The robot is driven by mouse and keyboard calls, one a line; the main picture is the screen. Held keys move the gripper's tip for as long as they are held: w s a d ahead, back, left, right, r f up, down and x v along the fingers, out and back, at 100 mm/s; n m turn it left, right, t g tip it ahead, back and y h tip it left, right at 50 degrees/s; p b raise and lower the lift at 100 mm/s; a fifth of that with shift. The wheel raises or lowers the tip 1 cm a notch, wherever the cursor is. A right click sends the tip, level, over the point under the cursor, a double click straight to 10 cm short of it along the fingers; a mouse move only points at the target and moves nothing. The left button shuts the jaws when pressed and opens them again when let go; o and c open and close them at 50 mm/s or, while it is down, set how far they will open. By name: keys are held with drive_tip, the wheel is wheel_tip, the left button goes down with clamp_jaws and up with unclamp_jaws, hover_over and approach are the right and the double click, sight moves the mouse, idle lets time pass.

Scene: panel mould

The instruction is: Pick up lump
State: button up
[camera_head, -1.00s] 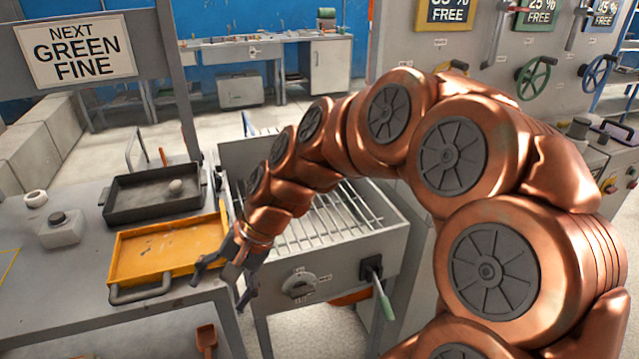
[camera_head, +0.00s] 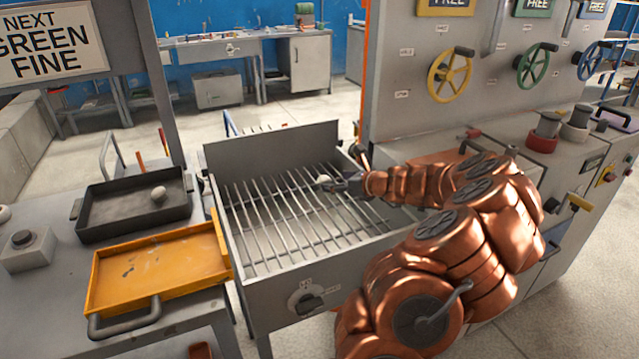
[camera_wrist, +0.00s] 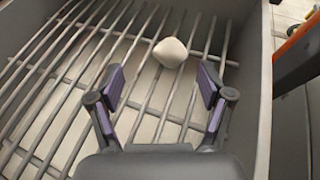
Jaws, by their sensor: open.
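A pale, rounded lump (camera_wrist: 170,52) rests on the metal bars of the grate, between and just beyond the fingertips in the wrist view. In the head view the lump (camera_head: 323,179) shows small at the tip of my gripper (camera_head: 338,183). My gripper (camera_wrist: 162,82) is open, with its two purple-padded fingers spread on either side and nothing between them. I see no contact with the lump. Another pale lump (camera_head: 158,193) lies in the dark tray (camera_head: 110,222) at left.
The grate (camera_head: 262,215) sits in a grey metal box with raised walls; a side wall (camera_wrist: 258,100) runs close right of my gripper. An orange tray (camera_head: 160,270) stands left of it on the bench. A panel with handwheels (camera_head: 450,75) rises behind at right.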

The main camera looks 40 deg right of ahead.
sight(329, 180)
drive_tip(key=shift+d+f, duration=0.25)
drive_tip(key=shift+d, duration=0.05)
drive_tip(key=shift+d+p+x, duration=0.2)
drive_tip(key=shift+x, duration=1.65)
drive_tip(key=shift+d+p+x, duration=0.2)
drive_tip(key=shift+x, duration=1.7)
drive_tip(key=shift+s, duration=0.1)
drive_tip(key=shift+c, duration=0.2)
drive_tip(key=c, duration=1.3)
drive_tip(key=shift+o, duration=0.2)
